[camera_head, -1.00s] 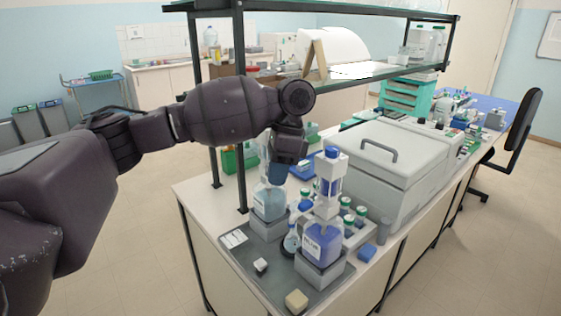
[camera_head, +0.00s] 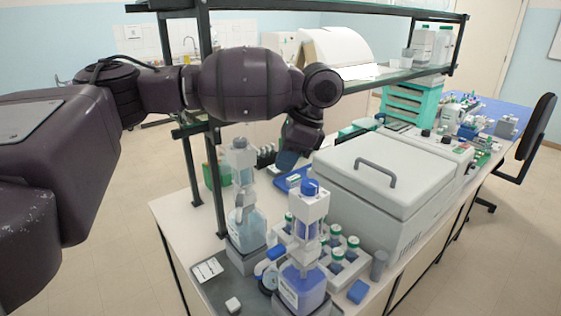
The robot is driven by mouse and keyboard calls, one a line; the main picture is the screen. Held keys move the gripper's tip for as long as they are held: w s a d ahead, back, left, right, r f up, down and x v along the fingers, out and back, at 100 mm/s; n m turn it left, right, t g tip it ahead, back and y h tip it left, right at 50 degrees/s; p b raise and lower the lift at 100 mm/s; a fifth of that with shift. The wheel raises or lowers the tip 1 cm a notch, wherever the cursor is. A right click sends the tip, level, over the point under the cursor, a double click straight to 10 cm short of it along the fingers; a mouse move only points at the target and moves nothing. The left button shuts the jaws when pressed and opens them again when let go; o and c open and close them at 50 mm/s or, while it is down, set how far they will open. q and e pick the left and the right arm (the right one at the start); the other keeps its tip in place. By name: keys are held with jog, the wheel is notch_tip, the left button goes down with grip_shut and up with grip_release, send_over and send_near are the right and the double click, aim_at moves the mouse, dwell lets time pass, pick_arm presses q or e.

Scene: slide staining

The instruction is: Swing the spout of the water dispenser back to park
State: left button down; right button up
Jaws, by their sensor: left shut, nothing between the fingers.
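The water dispenser is a clear bottle (camera_head: 247,229) of pale blue liquid with a tall white-grey pump head (camera_head: 242,165), upright on a grey block. Its spout is too small to make out clearly, so I cannot tell which way it points. My left gripper (camera_head: 288,160) points down to the right of the pump head, over the bench, apart from the dispenser. It is shut and empty. My left forearm passes above the dispenser. My right gripper is not in view.
A second dispenser with a purple-blue bottle (camera_head: 303,291) and blue cap stands in front, to the right. A rack of green-capped bottles (camera_head: 345,254) is beside it. A large grey lidded box (camera_head: 385,185) fills the bench to the right. A shelf post (camera_head: 190,170) stands behind the water dispenser.

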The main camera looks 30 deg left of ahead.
aim_at(241, 204)
pick_arm(q)
jog(key=s+a+f+p, duration=0.1)
jog(key=s+a+f, duration=0.2)
jog(key=a+f, duration=0.3)
jog(key=shift+s+f, duration=0.2)
jog(key=shift+f, duration=0.55)
jog(key=shift+a, duration=0.1)
